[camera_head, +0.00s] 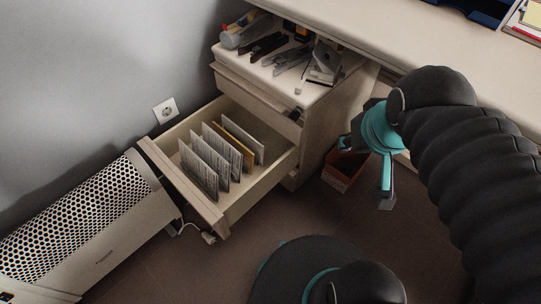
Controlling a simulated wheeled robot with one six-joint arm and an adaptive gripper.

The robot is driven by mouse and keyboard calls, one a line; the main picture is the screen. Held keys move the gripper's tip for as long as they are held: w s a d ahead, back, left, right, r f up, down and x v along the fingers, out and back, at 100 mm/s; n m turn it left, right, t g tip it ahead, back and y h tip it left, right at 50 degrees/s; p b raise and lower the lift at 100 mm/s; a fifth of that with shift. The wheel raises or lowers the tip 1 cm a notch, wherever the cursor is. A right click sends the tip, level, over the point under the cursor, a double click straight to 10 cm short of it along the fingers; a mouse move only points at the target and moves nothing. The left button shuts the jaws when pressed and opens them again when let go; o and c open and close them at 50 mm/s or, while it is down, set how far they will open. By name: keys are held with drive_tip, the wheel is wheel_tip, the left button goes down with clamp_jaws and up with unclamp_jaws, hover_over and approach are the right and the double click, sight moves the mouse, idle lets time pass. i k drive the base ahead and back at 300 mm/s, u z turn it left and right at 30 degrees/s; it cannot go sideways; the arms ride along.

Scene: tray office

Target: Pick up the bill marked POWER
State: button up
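Several upright white papers (204,168) with small print stand in a row in the open drawer (181,193), with one yellow-brown one (238,135) among them toward the back. The print is too small to read, so I cannot tell which one is the bill marked POWER. My gripper (364,170), with teal parts, hangs to the right of the drawer, apart from the papers. Its fingers are spread, and nothing shows between them.
The cabinet top (284,84) holds a stapler, a hole punch and other office tools. A desk (420,40) overhangs at the upper right. A perforated heater (80,232) stands left of the drawer. A small brown bin (340,178) is on the floor below my gripper.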

sight(219, 165)
drive_tip(key=z, duration=0.6)
drive_tip(key=k, duration=1)
drive_tip(key=u, duration=1.05)
drive_tip(key=i, duration=0.5)
drive_tip(key=u, duration=0.05)
